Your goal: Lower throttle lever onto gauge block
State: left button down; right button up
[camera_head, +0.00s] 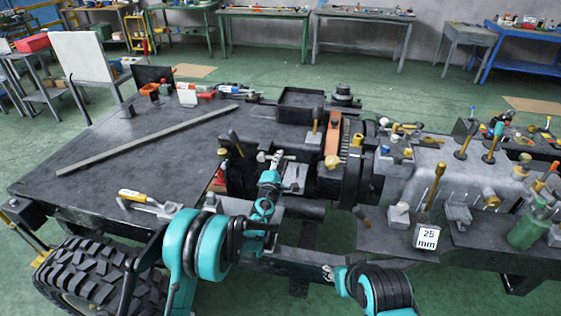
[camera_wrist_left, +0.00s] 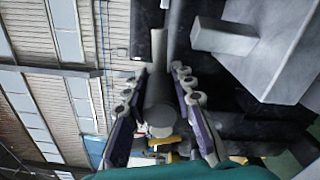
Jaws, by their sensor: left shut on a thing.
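My left gripper (camera_head: 277,160) reaches up to the front of the dark machine in the middle of the head view. In the head view the fingers mostly hide the lever. A pale block marked "25 mm" (camera_head: 426,237), likely the gauge block, stands on the front ledge at right, apart from the gripper. My right gripper is outside both views.
A dark bench top (camera_head: 130,150) with a long grey bar (camera_head: 150,140) lies left. A yellow-handled tool (camera_head: 138,197) lies near its front edge. Several upright levers and a green bottle (camera_head: 527,230) crowd the right. A grey block (camera_wrist_left: 225,40) is close in the wrist view.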

pick_arm(q)
jog(key=c, duration=1.3)
grip_release()
jog(key=shift+o, duration=0.2)
jog(key=v, duration=1.2)
